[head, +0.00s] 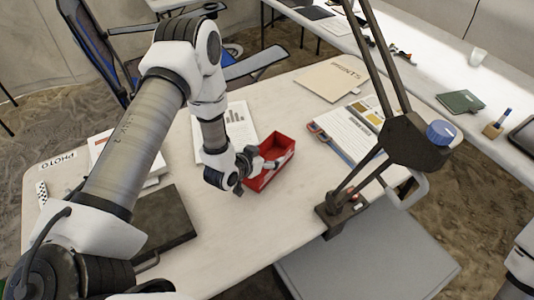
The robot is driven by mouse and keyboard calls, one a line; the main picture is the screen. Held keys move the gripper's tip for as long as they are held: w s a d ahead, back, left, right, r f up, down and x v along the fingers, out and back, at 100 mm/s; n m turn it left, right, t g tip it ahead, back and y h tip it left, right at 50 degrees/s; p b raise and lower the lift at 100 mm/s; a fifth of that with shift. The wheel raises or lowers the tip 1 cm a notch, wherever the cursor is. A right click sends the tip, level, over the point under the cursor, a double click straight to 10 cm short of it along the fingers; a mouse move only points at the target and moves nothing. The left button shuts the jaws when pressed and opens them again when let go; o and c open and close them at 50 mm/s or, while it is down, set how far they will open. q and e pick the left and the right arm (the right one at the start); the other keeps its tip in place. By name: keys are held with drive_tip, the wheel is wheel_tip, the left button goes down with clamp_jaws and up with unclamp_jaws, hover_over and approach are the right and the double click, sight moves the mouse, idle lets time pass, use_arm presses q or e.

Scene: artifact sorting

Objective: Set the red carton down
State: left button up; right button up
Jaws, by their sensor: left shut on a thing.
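The red carton (283,146) is an open-topped box near the middle of the white table (219,217). My left gripper (262,165) reaches over its near left side and is shut on it. The gripper hides part of the carton's left wall. The carton looks upright, at or very near the table top; I cannot tell whether its base touches. Only a piece of my right arm shows at the right edge, and its gripper is out of the picture.
A dark lamp arm (409,140) rises from the table's edge right of the carton. A dark flat case (167,222) lies at left. The table in front of the carton is clear.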

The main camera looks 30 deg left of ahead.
use_arm(q)
drive_tip(key=shift+f, duration=0.35)
drive_tip(key=shift+f, duration=0.15)
drive_tip(key=o, duration=1)
drive_tip(key=shift+c, duration=0.2)
